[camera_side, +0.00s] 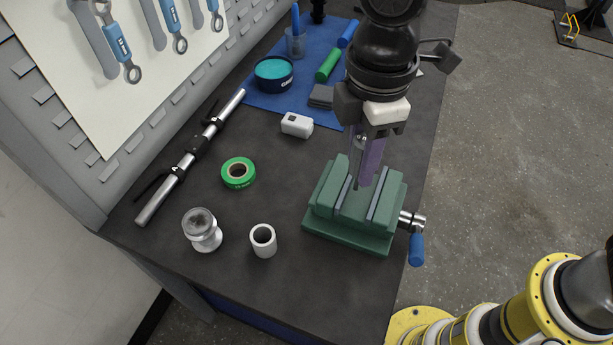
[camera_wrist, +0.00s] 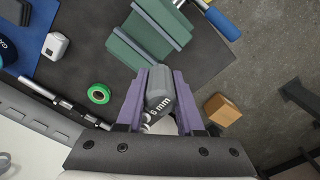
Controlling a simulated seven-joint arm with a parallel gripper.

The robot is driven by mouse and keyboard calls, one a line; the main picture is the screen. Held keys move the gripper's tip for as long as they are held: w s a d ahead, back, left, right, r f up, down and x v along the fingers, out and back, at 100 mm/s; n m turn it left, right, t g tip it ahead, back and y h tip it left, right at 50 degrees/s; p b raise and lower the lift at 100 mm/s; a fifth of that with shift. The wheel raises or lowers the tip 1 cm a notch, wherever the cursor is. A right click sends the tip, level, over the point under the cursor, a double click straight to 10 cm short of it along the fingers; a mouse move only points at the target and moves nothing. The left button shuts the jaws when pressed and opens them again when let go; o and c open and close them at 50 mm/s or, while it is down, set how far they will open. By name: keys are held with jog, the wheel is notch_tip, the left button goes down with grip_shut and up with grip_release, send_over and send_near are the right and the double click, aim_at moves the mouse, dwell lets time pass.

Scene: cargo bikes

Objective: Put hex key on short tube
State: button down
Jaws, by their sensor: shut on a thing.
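The hex key (camera_wrist: 158,88) shows in the wrist view as a grey piece marked "6 mm", between my two purple fingers. My gripper (camera_side: 369,168) is shut on it, above the green vise in the side view. The fingers hide much of the hex key there, and I cannot tell if it touches the vise. The short tube (camera_side: 263,240) is white and stands upright on the dark bench, left of and nearer than the vise, its open end up. In the wrist view, white shapes behind the hex key are too covered to name.
The green vise (camera_side: 330,222) stands at the bench's right edge. A clear-topped jar (camera_side: 202,232) is left of the tube. Green tape (camera_side: 238,172), a white block (camera_side: 297,125) and a long metal bar (camera_side: 190,158) lie farther back. The bench between tape and tube is bare.

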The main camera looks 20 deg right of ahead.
jog(key=s+a+r, duration=0.3)
jog(key=s+r, duration=0.1)
jog(key=s, duration=0.1)
send_over(262, 235)
jog(key=shift+m, duration=0.3)
jog(key=shift+f, duration=6.4)
jog(key=shift+f, duration=0.15)
jog(key=c, duration=0.5)
grip_release()
jog(key=shift+c, duration=0.2)
